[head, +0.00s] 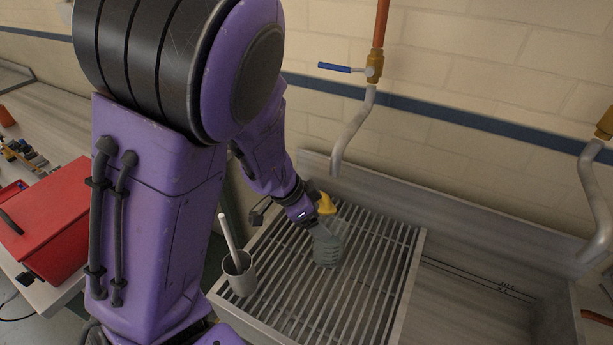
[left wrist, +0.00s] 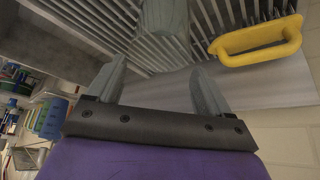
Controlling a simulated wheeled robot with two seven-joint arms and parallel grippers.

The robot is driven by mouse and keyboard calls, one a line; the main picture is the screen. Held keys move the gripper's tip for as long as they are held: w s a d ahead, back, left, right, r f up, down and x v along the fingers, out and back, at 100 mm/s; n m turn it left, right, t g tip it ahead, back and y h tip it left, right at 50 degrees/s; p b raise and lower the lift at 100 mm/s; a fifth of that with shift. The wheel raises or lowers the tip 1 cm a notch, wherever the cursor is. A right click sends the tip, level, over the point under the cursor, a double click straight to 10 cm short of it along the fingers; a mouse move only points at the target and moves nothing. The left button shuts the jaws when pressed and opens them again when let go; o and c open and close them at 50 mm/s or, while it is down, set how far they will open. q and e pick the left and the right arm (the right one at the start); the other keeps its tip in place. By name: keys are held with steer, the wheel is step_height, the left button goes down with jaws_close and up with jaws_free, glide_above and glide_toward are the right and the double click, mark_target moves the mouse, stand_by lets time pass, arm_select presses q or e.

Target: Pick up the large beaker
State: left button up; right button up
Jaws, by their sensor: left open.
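The large beaker (head: 328,251) is a grey-green, see-through vessel standing on the slatted drying rack (head: 396,290) in the head view. My left gripper (head: 317,230) is at the beaker's upper part, partly covering it. In the left wrist view, the beaker (left wrist: 165,28) shows at the top, ahead of the gap between the two fingers. The left gripper (left wrist: 160,74) is open, with nothing between its fingers. I cannot tell whether a finger touches the beaker. My right gripper is not in view.
A yellow handled object (head: 325,204) is close behind the left gripper. A grey cup with a white rod (head: 240,274) stands at the rack's left. A bent pipe (head: 350,132) hangs above the rack's back. A red toolbox (head: 55,225) sits at left. The rack's front right is clear.

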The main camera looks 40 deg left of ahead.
arm_select(q)
steer(key=shift+o, duration=1.1)
steer(key=shift+w+a+f, duration=0.15)
steer(key=shift+w+f, duration=0.05)
steer(key=shift+f, duration=0.1)
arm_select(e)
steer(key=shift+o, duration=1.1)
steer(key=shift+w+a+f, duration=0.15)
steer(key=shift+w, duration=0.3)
arm_select(q)
steer(key=b+x, duration=0.3)
steer(key=x, duration=0.6)
steer(key=shift+f, duration=0.3)
steer(key=shift+r, duration=0.1)
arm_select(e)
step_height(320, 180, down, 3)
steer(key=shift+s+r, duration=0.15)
arm_select(q)
steer(key=shift+s, duration=0.1)
steer(key=c, duration=0.9)
